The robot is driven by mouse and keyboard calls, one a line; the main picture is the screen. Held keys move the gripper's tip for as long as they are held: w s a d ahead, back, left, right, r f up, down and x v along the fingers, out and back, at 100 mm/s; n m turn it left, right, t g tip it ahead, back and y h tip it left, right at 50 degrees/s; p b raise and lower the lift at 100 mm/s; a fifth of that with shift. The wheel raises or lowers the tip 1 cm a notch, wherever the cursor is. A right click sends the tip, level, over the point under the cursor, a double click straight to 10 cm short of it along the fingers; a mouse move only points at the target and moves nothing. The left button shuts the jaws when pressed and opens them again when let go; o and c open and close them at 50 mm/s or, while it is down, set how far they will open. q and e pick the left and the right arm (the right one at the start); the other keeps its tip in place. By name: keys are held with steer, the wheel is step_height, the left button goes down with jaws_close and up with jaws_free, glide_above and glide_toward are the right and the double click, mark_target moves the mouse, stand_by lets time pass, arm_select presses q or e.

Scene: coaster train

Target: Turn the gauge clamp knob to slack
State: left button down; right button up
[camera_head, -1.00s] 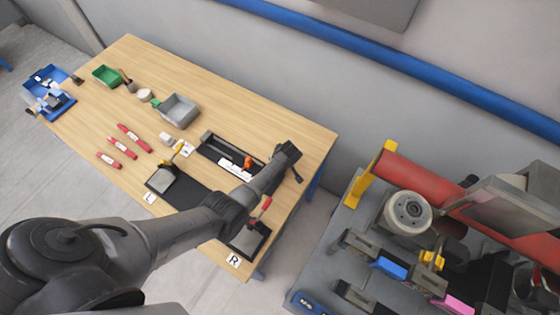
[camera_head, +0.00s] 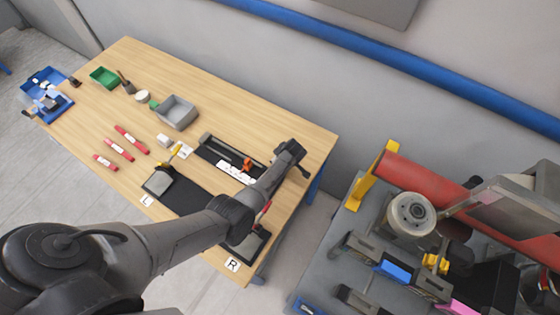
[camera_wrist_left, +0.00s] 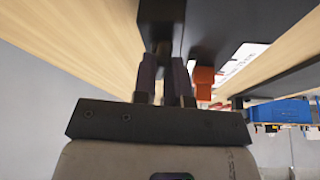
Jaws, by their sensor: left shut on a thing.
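The gauge (camera_head: 222,153) is a long black fixture with an orange part (camera_head: 247,165) and a white printed scale (camera_head: 236,174), near the right end of the wooden table. My left gripper (camera_head: 300,168) is at its right end, partly hidden by my own wrist in the head view. In the left wrist view the two dark fingers (camera_wrist_left: 163,88) close around a small dark knob (camera_wrist_left: 162,52) under the gauge's black end block (camera_wrist_left: 162,18). The orange part (camera_wrist_left: 204,80) is just right of the fingers, apart from them. The knob's turn angle cannot be read. My right gripper is not in view.
A grey bin (camera_head: 177,112), a green bin (camera_head: 104,77) and several red tools (camera_head: 119,148) lie farther left on the table (camera_head: 265,122). A black mat marked R (camera_head: 250,245) is below my arm. A machine with a red cylinder (camera_head: 420,190) stands at the right.

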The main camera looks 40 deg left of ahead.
arm_select(q)
steer(key=c, duration=1.2)
jaws_free()
steer(key=shift+o, duration=0.2)
steer(key=v, duration=1.3)
steer(key=shift+r+p, duration=0.35)
steer(key=shift+r, duration=0.05)
steer(key=shift+d, duration=0.1)
